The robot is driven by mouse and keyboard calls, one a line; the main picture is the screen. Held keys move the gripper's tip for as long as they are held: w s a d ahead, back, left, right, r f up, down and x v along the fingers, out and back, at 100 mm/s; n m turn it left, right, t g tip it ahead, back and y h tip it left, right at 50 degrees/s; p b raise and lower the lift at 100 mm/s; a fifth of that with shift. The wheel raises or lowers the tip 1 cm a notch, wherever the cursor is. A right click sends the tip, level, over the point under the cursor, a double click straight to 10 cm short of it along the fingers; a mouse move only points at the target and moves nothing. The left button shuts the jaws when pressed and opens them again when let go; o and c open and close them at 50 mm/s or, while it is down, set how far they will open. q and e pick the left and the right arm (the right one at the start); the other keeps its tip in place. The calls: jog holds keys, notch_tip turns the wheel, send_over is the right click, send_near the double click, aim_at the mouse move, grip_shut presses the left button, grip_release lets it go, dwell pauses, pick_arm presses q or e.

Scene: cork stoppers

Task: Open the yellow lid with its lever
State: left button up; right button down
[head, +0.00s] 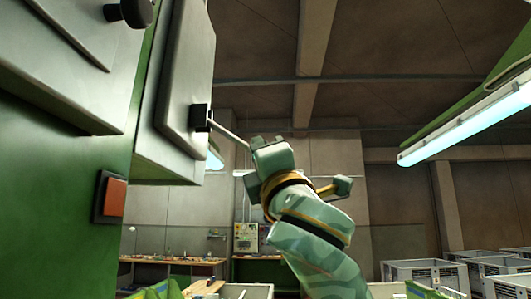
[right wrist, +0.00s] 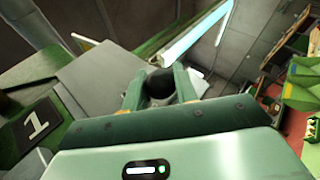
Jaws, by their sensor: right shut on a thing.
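A grey lid-like panel (head: 187,75) is on the side of the green machine, upper left in the head view. No yellow shows on it. A lever, a thin pale rod (head: 229,132), sticks out from a black bracket (head: 200,117) at the panel's lower edge. My right gripper (head: 252,146) is at the rod's outer end. In the right wrist view, a round black knob (right wrist: 160,83) sits between the fingers of my right gripper (right wrist: 161,92), which is shut on it. The knob is hidden in the head view. My left gripper is out of view.
The green machine wall (head: 60,220) fills the left, with an orange-red button (head: 115,197) and another black knob (head: 128,12). A lit tube lamp (head: 465,122) hangs at right. Grey crates (head: 425,271) and benches stand farther back. Open air lies right of my arm.

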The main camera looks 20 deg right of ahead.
jog(key=shift+w+a+f, duration=0.1)
jog(key=shift+f, duration=0.1)
jog(key=c, duration=1.1)
grip_release()
jog(key=shift+w, duration=0.1)
jog(key=v, duration=1.6)
jog(key=shift+f+b, duration=0.1)
jog(key=shift+b, duration=0.2)
